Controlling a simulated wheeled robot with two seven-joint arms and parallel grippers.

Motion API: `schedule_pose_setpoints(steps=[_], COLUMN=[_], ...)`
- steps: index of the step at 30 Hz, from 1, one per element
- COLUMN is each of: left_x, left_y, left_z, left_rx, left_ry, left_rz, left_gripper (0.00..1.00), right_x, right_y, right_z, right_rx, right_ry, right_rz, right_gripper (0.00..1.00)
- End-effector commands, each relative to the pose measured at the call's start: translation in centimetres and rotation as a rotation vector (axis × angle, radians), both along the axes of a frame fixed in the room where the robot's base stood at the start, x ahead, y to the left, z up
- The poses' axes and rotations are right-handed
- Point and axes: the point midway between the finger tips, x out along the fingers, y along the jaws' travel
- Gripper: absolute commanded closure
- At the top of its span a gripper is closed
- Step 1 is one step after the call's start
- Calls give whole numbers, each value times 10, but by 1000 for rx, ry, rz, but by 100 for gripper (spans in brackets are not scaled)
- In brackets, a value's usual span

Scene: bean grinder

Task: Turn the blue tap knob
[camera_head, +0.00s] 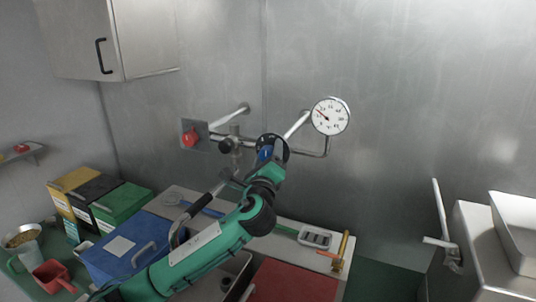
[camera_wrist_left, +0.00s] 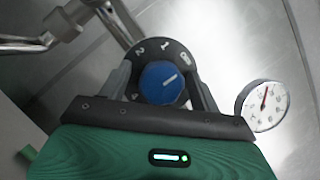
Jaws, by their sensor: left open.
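In the left wrist view the knob lies between the two fingers of my open left gripper (camera_wrist_left: 160,85), with a finger on either side. I cannot tell whether the fingers touch it. In the head view the knob (camera_head: 265,153) shows as a small blue patch on the wall pipework, partly hidden by my left gripper (camera_head: 272,160). My right gripper is not in view.
A round pressure gauge (camera_head: 330,116) is right of the knob. A red knob (camera_head: 190,138) and metal pipes (camera_head: 232,128) are to its left. Below are a blue box (camera_head: 125,248), a red lid (camera_head: 293,283) and a counter with small tools. The wall at right is clear.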

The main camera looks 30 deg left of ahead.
Motion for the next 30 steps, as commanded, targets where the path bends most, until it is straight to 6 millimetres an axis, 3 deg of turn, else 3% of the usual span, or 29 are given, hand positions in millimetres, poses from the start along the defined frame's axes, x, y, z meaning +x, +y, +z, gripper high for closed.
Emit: schedule_pose_setpoints(steps=[4,11,20,30], left_x=[0,0,0,0], left_y=[0,0,-1,-1], left_z=[0,0,0,1], left_rx=[0,0,-28,-231], left_ry=[0,0,-1,-13], left_rz=[0,0,-1,-1], left_gripper=[36,81,81,81], right_x=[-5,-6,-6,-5], right_y=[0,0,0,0], right_z=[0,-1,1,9], right_rx=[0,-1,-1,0], right_ry=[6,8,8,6], right_rz=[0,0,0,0], right_gripper=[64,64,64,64])
